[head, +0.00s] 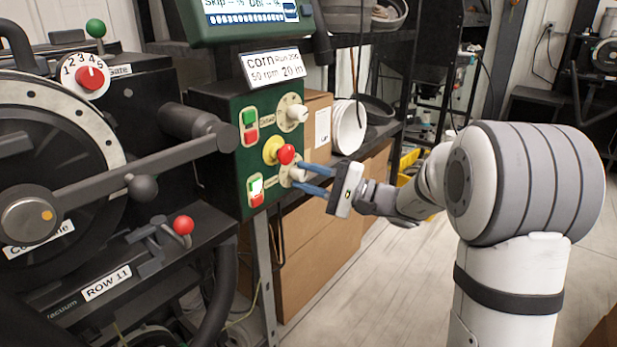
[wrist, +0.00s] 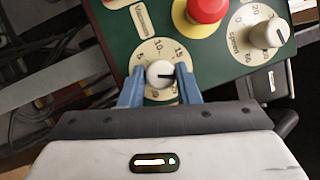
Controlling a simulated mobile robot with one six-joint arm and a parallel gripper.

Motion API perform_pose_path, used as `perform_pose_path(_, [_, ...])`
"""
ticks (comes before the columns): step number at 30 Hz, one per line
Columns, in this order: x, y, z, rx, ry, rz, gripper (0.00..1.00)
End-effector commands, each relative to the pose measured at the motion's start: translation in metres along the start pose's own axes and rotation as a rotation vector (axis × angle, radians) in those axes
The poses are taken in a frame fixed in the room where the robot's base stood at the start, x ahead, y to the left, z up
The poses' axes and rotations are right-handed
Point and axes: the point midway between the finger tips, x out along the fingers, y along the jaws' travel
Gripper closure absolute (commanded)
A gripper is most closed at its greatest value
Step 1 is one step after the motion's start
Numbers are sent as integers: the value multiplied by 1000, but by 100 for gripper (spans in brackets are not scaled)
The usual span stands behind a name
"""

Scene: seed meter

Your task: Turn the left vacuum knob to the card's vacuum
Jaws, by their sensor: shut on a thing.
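The white vacuum knob (wrist: 160,74) sits on a cream dial with 10 at the top and 15 to its upper right in the wrist view. Its dark pointer line points right, toward a part of the scale hidden by a finger. My gripper (wrist: 161,88) is shut on the knob, with one blue finger on each side. In the head view my gripper (head: 306,178) reaches in from the right and partly covers the lower dial. The card (head: 275,66) above the green panel (head: 237,142) reads corn, 50 rpm and 20 in.
A red mushroom button (head: 286,154) on a yellow base is just above the knob. A second white knob (head: 297,114) is higher up. Green and red push buttons (head: 250,126) are at the left. A black crank arm (head: 150,165) juts toward the panel's left side.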

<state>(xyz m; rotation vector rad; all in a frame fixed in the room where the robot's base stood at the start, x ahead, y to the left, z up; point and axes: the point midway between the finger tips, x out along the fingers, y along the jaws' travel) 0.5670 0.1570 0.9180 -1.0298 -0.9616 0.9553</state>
Motion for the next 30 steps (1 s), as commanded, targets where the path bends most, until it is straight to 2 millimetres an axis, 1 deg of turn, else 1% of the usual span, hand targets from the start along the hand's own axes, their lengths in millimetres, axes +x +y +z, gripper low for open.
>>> perform_pose_path(8, [0,0,-1,-1,3,-1,93])
perform_pose_path(9, [0,0,-1,-1,3,-1,68])
perform_pose_path(16, [0,0,-1,-2,2,0,49])
perform_pose_path(22, [0,0,0,-1,2,0,49])
perform_pose_path(25, [-5,-1,-1,-1,3,-1,49])
perform_pose_path(28, [-17,-1,-1,-1,6,0,49])
perform_pose_path(30, [-30,-2,-1,-1,7,-2,49])
